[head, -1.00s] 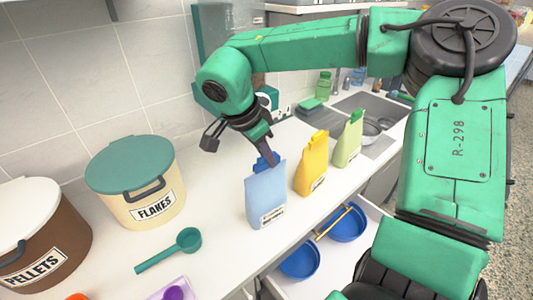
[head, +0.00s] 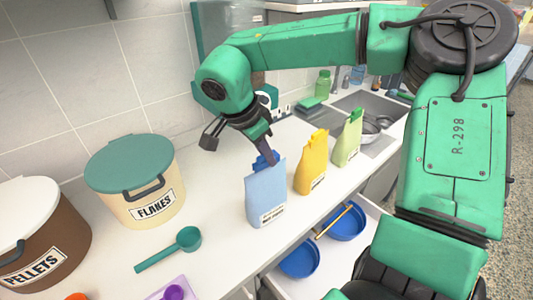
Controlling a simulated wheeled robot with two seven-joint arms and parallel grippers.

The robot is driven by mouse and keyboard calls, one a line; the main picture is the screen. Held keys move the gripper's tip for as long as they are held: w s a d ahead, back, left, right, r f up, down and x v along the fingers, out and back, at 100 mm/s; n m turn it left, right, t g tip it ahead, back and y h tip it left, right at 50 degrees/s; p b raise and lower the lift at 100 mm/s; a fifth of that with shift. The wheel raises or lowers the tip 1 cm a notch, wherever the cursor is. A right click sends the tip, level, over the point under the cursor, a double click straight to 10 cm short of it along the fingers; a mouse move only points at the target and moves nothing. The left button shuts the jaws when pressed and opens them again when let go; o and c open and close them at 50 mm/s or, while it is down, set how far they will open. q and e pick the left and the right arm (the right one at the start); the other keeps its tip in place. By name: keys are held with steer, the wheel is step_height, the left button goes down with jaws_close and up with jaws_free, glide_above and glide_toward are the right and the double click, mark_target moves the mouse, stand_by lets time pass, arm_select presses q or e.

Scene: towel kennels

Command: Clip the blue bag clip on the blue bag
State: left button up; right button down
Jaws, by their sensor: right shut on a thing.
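The light blue bag (head: 266,195) stands upright on the white counter. The dark blue bag clip (head: 265,159) is at the bag's top edge. My right gripper (head: 270,158) comes down from above and is shut on the clip. The fingers hide part of the clip, so I cannot tell whether it grips the bag's edge. My left gripper is not in view.
A yellow bag (head: 311,165) and a green bag (head: 347,142), both with clips on top, stand to the right. A flakes bin (head: 140,198), a pellets bin (head: 40,250) and a teal scoop (head: 175,248) are left. Blue bowls (head: 299,259) sit in an open drawer below the counter edge.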

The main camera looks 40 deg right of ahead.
steer(key=shift+f+b, duration=0.85)
steer(key=shift+f, duration=0.2)
stand_by(1.4)
steer(key=shift+c, duration=1.6)
jaws_free()
steer(key=shift+r, duration=0.1)
steer(key=shift+r+p, duration=2.05)
steer(key=shift+r, duration=0.45)
